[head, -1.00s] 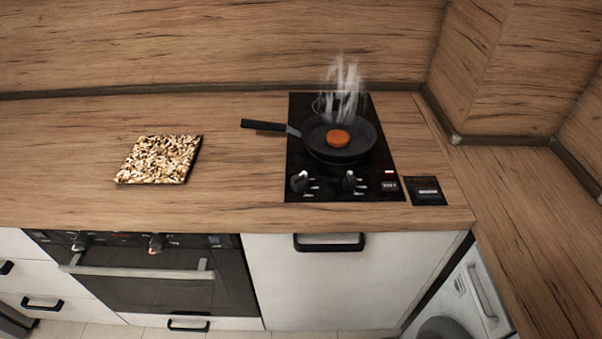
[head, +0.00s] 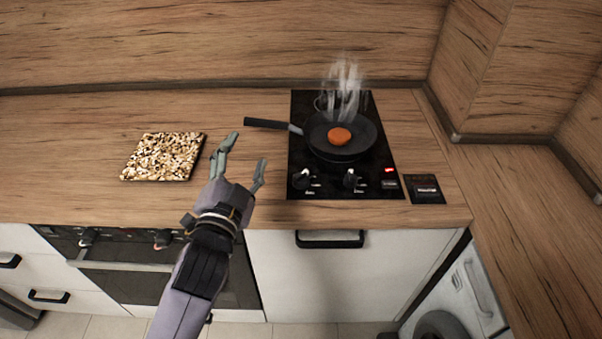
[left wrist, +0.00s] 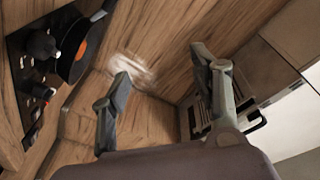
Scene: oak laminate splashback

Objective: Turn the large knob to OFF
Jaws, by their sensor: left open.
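Two dark knobs stand on the front of the black hob, a left knob (head: 302,178) and a right knob (head: 352,179). I cannot tell from their size here which is the large one, nor read their marks. A knob also shows in the left wrist view (left wrist: 41,45), at the left edge. My left gripper (head: 247,152) is open and empty above the counter, left of the hob and apart from both knobs. Its two fingers also show spread in the left wrist view (left wrist: 160,68). My right gripper is not in view.
A steaming pan (head: 368,140) holds an orange round piece (head: 339,135) on the hob (head: 300,110); its handle (head: 266,124) points left, near my left fingers. A speckled board (head: 162,157) lies left. A small dark panel (head: 424,189) sits right of the hob.

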